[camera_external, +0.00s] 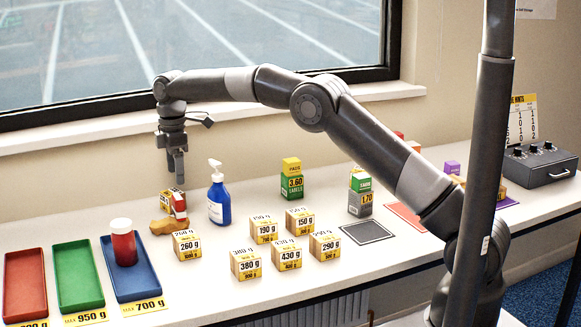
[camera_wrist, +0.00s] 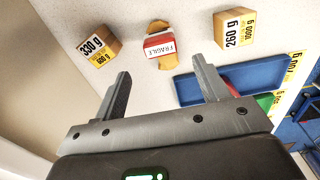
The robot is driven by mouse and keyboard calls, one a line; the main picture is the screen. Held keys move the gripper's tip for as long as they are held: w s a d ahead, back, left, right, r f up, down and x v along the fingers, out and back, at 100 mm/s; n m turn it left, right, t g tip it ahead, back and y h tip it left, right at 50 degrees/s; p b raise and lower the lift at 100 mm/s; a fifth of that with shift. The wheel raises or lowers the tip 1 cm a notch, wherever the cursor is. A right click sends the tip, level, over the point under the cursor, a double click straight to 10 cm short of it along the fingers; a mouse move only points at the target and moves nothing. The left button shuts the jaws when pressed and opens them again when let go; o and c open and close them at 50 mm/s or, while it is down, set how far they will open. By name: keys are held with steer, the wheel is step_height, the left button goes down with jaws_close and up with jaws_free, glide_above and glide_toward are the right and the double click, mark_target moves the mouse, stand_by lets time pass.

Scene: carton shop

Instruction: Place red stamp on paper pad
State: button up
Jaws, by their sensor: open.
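No stamp is clearly readable. A red-and-white item marked FRAGILE (camera_wrist: 158,45) lies with an orange-yellow piece on the counter, and it also shows in the external view (camera_external: 179,205). I cannot tell if it is a stamp or a tape roll. My gripper (camera_external: 176,178) hangs above it, apart from it; in the wrist view its open, empty fingers (camera_wrist: 163,85) point toward it. A grey square (camera_external: 360,232) and a red square (camera_external: 408,217) lie flat on the counter at right; which is the paper pad, I cannot tell. My arm partly hides the red one.
Red (camera_external: 25,287), green (camera_external: 78,277) and blue (camera_external: 135,283) trays stand at left; a white-topped red cylinder (camera_external: 124,248) is in the blue one. A blue pump bottle (camera_external: 219,197), a 260 g box (camera_external: 187,246) and several weight boxes stand nearby.

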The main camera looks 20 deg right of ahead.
steer(key=shift+r, duration=1.95)
steer(key=shift+d, duration=0.1)
steer(key=s+d+r+m+t, duration=0.1)
steer(key=s+d+r+m, duration=0.3)
steer(key=d, duration=0.5)
steer(key=s+d+r+m+t, duration=0.15)
steer(key=s+d+r, duration=0.25)
steer(key=d+r, duration=0.4)
steer(key=s+d+r+m, duration=0.3)
steer(key=s+d+r, duration=0.1)
steer(key=d, duration=0.6)
steer(key=s+d+m+t, duration=0.2)
steer(key=s+d+m, duration=0.3)
steer(key=s+d, duration=0.65)
steer(key=s+d+f+m, duration=0.2)
steer(key=s+f, duration=0.2)
steer(key=s, duration=0.3)
steer(key=s+d+f+m+t, duration=0.1)
steer(key=s+d+f+m, duration=0.1)
steer(key=s+f, duration=0.3)
steer(key=shift+s+d, duration=0.15)
steer(key=shift+s, duration=1.1)
